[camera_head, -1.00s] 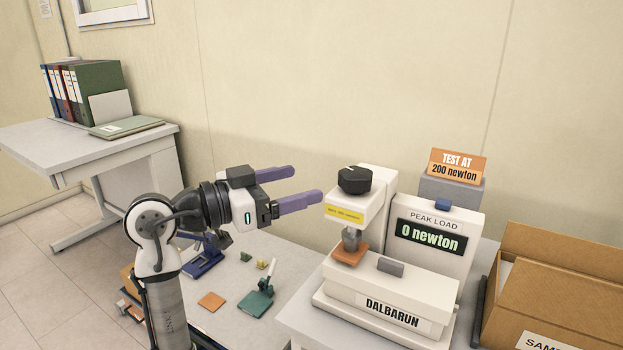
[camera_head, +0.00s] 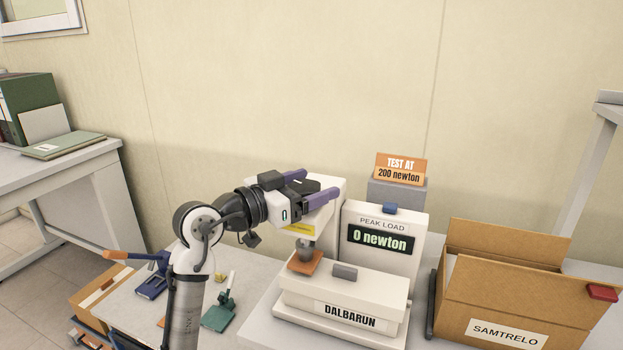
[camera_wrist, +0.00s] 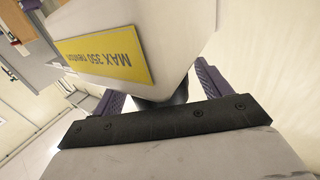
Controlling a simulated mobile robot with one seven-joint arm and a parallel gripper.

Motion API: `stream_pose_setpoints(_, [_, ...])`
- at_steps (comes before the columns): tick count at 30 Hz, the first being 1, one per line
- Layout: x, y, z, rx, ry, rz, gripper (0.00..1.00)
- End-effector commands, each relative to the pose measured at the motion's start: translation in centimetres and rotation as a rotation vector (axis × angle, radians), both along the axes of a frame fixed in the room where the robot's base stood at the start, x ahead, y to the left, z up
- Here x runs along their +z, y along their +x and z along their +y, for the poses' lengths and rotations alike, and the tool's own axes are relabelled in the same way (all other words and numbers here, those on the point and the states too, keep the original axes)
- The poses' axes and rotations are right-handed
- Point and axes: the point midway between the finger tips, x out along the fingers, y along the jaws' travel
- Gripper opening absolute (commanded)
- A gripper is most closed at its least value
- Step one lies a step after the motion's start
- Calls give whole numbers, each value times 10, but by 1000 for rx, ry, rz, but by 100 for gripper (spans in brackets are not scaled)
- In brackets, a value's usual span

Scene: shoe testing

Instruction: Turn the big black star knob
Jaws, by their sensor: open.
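The black star knob (camera_head: 308,185) sits on top of the white head of the test machine (camera_head: 345,280). In the camera_head view it shows only as a dark part between the two purple fingers of my gripper (camera_head: 320,182). My gripper is open, with one finger on each side of the knob. Whether the fingers touch it cannot be told. In the wrist view a dark curved part of the knob (camera_wrist: 165,102) shows between the fingers, mostly hidden by the gripper body. The display (camera_head: 380,242) reads 0 newton.
The head carries a yellow label (camera_wrist: 105,55), "MAX 350 newton". An orange sign (camera_head: 400,169) reads "TEST AT 200 newton". An orange pad (camera_head: 305,264) lies under the press tip. A cardboard box (camera_head: 515,290) stands at right. Small tools lie on the table at left.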

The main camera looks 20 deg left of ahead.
Motion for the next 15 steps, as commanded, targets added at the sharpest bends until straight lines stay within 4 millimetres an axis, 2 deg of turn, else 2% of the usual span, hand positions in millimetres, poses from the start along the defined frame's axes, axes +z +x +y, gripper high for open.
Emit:
stream_pose_setpoints(11, [0,6,-4,1,0,0,77])
stream_pose_setpoints(15, [0,6,-4,1,0,0,61])
